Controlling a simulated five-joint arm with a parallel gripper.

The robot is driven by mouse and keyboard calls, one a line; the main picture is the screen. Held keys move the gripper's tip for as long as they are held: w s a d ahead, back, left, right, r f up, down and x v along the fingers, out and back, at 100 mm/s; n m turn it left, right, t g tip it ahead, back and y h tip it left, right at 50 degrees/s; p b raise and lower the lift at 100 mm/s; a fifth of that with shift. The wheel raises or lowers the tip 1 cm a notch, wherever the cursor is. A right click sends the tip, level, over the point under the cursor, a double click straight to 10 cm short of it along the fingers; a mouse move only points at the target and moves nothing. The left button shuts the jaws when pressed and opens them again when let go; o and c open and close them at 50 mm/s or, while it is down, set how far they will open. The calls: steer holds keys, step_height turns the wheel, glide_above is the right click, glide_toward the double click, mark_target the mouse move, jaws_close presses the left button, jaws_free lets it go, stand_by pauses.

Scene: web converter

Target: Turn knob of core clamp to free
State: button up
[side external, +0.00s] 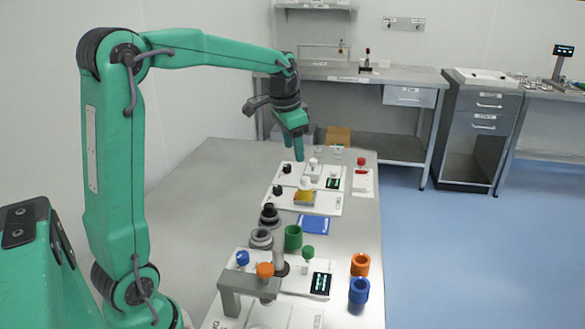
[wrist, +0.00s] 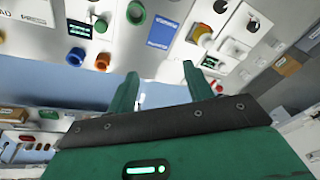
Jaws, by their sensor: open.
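My gripper (side external: 299,155) hangs from the arm over the far stations, apart from any knob as far as I can see. In the wrist view its two green fingers (wrist: 160,85) are spread with nothing between them. No readable label tells which knob belongs to the core clamp. The near station carries a blue knob (side external: 242,258), an orange knob (side external: 265,270) and a green knob (side external: 308,253). The middle station has a black knob (side external: 279,190) beside a yellow part (side external: 305,191). The far station has a black knob (side external: 286,169) and a white knob (side external: 313,162).
A blue card (side external: 314,224), a green ring (side external: 293,237) and dark and grey round parts (side external: 262,237) lie between stations. Orange (side external: 360,264) and blue (side external: 359,290) cups stand near the right edge. The table's left side (side external: 200,200) is clear.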

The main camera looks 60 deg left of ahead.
steer(key=w+a+f+g, duration=0.1)
steer(key=w+a+f, duration=0.55)
steer(key=a, duration=0.35)
steer(key=m+g, duration=0.1)
steer(key=m, duration=0.1)
glide_above(278, 187)
steer(key=shift+h, duration=0.4)
step_height(278, 187, down, 10)
steer(key=shift+s+r, duration=0.1)
steer(key=shift+f, duration=3.9)
steer(key=c, duration=1)
